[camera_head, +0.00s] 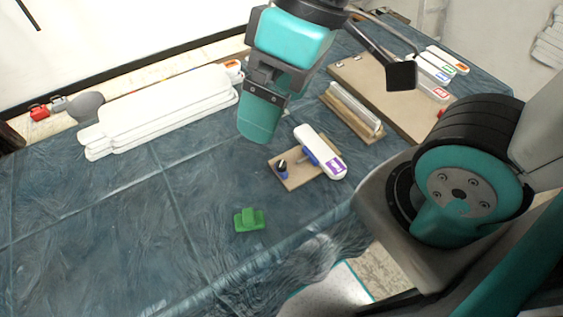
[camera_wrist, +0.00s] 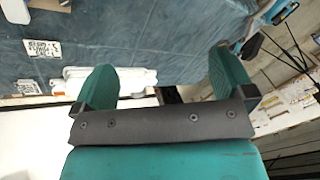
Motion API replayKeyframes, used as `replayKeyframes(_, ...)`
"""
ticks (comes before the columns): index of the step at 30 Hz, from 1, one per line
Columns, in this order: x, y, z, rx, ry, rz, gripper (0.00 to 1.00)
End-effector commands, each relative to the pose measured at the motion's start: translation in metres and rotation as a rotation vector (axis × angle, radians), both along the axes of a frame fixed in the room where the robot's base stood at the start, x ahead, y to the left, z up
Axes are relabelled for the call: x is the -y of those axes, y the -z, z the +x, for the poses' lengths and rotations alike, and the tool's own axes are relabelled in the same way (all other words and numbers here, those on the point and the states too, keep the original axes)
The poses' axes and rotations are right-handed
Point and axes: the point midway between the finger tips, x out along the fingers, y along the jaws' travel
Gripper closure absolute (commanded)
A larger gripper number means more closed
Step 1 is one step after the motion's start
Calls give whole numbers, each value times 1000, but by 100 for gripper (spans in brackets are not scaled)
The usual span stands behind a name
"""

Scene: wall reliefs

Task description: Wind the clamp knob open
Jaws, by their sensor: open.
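A small wooden board (camera_head: 288,180) lies on the dark blue cloth in the head view, with a black and blue knob (camera_head: 282,169) at its left end. A white handle-like piece with a purple label (camera_head: 320,152) lies across the board, with a blue part beside it towards the knob. My gripper (camera_head: 260,125) hangs above the table, up and left of the knob and apart from it. In the wrist view its two teal fingers (camera_wrist: 163,82) stand wide apart with nothing between them. I cannot make out the knob in the wrist view.
A green block (camera_head: 249,220) sits on the cloth nearer the front. White paddle-shaped boards (camera_head: 160,105) are stacked at the back left. A wooden stand with a clear bar (camera_head: 354,108) and a larger board (camera_head: 385,90) with labelled white pieces are at the right. The left cloth is clear.

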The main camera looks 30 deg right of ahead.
Motion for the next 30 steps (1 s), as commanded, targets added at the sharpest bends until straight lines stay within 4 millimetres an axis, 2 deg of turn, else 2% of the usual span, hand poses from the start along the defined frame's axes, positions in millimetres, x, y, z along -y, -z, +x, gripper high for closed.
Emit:
replayKeyframes(7, 0, 0, 0, 0, 0, 0, 2)
replayKeyframes(10, 1, 5, 2, -6, 22, -5, 25)
replayKeyframes(12, 4, 17, 9, -26, 89, -18, 41)
replayKeyframes(14, 8, 34, 18, -56, 194, -39, 41)
replayKeyframes(17, 20, 69, 41, -126, 455, -85, 41)
replayKeyframes(24, 55, 150, 99, -287, 1247, -178, 41)
replayKeyframes(30, 83, 202, 136, -375, 1862, -199, 41)
